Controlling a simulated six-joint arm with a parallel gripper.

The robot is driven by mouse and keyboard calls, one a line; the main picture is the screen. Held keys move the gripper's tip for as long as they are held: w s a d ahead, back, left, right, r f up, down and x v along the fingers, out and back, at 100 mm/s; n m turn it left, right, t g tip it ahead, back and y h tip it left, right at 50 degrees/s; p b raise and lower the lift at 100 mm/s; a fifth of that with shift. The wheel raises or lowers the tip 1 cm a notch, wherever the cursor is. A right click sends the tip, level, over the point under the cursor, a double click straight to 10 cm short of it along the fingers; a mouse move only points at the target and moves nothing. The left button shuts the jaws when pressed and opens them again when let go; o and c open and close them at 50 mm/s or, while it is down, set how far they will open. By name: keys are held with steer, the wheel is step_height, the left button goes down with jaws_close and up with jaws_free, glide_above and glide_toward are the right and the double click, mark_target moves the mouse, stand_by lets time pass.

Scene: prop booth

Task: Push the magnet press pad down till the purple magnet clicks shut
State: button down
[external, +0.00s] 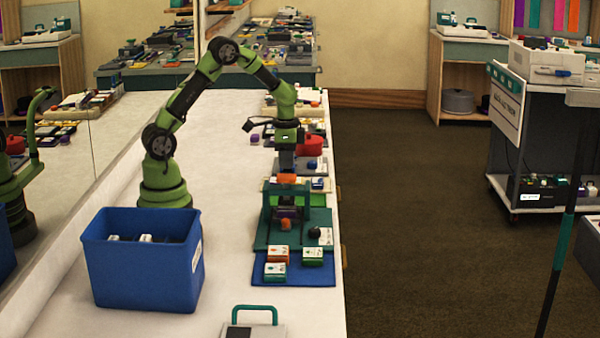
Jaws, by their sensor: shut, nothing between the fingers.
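The magnet press stands on a teal board (258,242); its teal frame (303,190) is upright. An orange pad (287,179), which looks like the press pad, sits at the top of the frame. A purple piece (285,212), likely the magnet, shows low inside the frame, partly hidden; whether it is shut cannot be seen. My gripper (286,171) points straight down right above the orange pad, shut and empty. Its fingertips are small and dark here, and I cannot tell if they touch the pad.
A blue bin (150,275) stands to the left. Orange and green boxes (277,254) lie in front of the press, with a dark round knob (314,233) nearby. A red round pot (311,146) is behind. The white table (235,215) is clear between bin and press.

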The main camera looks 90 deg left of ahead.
mark_target(286, 176)
steer(key=shift+f, duration=0.1)
steer(key=shift+f, duration=1.75)
steer(key=shift+r, duration=3.8)
steer(key=s+d+r+m+t+y, duration=0.25)
steer(key=s+d+r, duration=0.25)
steer(key=d+r, duration=0.3)
steer(key=s+d+r+t, duration=0.2)
steer(key=s, duration=0.3)
steer(key=s+d+r+m+t, duration=0.1)
steer(key=s+r+t, duration=0.1)
steer(key=s, duration=0.3)
steer(key=shift+d+t, duration=0.35)
steer(key=shift+d, duration=0.05)
